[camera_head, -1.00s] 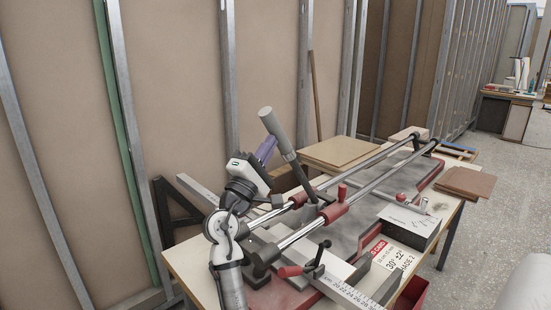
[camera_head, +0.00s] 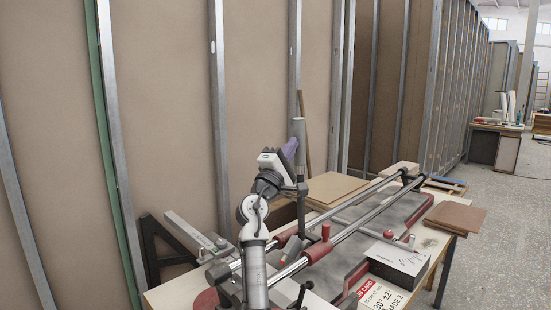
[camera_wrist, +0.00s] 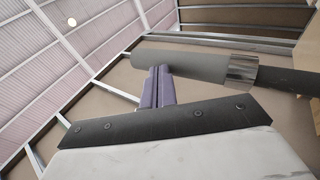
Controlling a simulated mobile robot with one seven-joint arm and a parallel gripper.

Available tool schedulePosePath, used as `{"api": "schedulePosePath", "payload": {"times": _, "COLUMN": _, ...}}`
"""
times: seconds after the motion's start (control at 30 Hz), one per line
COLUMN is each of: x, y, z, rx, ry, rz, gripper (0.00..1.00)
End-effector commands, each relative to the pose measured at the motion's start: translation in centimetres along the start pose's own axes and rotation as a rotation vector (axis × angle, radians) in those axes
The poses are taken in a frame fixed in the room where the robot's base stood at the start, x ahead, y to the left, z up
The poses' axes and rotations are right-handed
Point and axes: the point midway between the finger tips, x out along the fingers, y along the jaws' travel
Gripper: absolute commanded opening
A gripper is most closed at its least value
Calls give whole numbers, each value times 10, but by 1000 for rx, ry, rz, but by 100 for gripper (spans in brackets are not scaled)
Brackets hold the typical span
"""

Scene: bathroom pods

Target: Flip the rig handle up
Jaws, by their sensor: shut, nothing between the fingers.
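The rig handle is a grey cylindrical grip (camera_head: 299,130) on a dark rod, standing close to upright above the rig's rails in the head view. In the wrist view the grip (camera_wrist: 190,64) lies across the upper picture, with a shiny collar (camera_wrist: 242,70) at its right end. My gripper (camera_head: 291,148) has purple fingers and is at the handle's left side. In the wrist view the fingers (camera_wrist: 154,86) are together and empty, reaching up to the grip's lower edge. They look in contact with it or very near; I cannot tell which.
The rig has two long steel rails (camera_head: 352,230) with red clamps on a work table (camera_head: 432,258). A grey box (camera_head: 397,262) and brown boards (camera_head: 456,217) lie to the right. A panelled stud wall (camera_head: 258,100) stands close behind. Open floor (camera_head: 505,255) is at right.

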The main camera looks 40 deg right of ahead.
Motion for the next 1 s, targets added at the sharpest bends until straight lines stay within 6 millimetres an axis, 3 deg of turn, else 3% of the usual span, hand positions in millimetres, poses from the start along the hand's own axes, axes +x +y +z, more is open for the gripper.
{"api": "schedulePosePath", "payload": {"times": 0.1, "x": 20, "y": -1, "z": 4, "rx": 8, "ry": -1, "rz": -39, "gripper": 0}}
{"api": "schedulePosePath", "payload": {"times": 0.3, "x": 33, "y": -11, "z": 7, "rx": 17, "ry": 0, "rz": -90, "gripper": 0}}
{"api": "schedulePosePath", "payload": {"times": 1.0, "x": 36, "y": -16, "z": 8, "rx": 22, "ry": -1, "rz": -109, "gripper": 0}}
